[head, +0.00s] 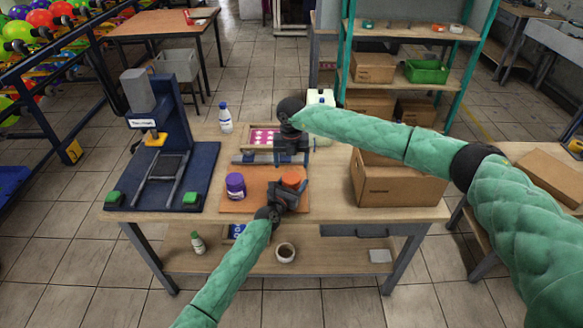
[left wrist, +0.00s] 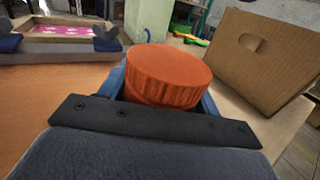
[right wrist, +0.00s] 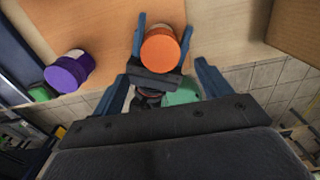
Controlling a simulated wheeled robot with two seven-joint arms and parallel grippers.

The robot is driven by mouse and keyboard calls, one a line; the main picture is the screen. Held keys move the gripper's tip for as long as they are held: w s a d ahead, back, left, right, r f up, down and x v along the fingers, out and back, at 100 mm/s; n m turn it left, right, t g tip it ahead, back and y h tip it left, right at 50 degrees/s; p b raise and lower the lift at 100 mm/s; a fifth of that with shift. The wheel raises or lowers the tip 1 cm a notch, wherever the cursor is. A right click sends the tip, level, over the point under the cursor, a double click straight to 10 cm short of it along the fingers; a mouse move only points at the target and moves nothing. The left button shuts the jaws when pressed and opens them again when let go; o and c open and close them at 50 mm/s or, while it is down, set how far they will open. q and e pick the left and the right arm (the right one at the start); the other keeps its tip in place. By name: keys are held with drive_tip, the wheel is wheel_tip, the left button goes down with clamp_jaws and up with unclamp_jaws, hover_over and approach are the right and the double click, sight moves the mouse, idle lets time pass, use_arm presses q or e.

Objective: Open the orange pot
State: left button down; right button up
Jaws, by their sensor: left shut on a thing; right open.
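The orange pot (head: 292,179) stands on the orange board (head: 222,200) on the table, its ribbed orange lid on top. My left gripper (head: 290,188) is shut around the pot from the front; in the left wrist view the orange lid (left wrist: 168,75) rises between the fingers. The pot's lower body is mostly hidden by that gripper. My right gripper (head: 291,158) is open and empty, above and behind the pot. In the right wrist view its fingers (right wrist: 160,85) are spread, with the orange lid (right wrist: 160,50) seen between and beyond them.
A purple pot (head: 235,186) stands left of the orange pot. A blue press (head: 165,150) is at the left of the table. A pink-patterned framed screen (head: 263,138) and a white bottle (head: 225,118) are behind. A cardboard box (head: 395,183) stands at the right.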

sight(292, 177)
drive_tip(key=shift+r, duration=0.7)
drive_tip(key=shift+f, duration=3.95)
drive_tip(key=c, duration=1)
drive_tip(key=o, duration=1.1)
drive_tip(key=shift+r, duration=2.3)
use_arm(q)
drive_tip(key=shift+c, duration=1.3)
unclamp_jaws()
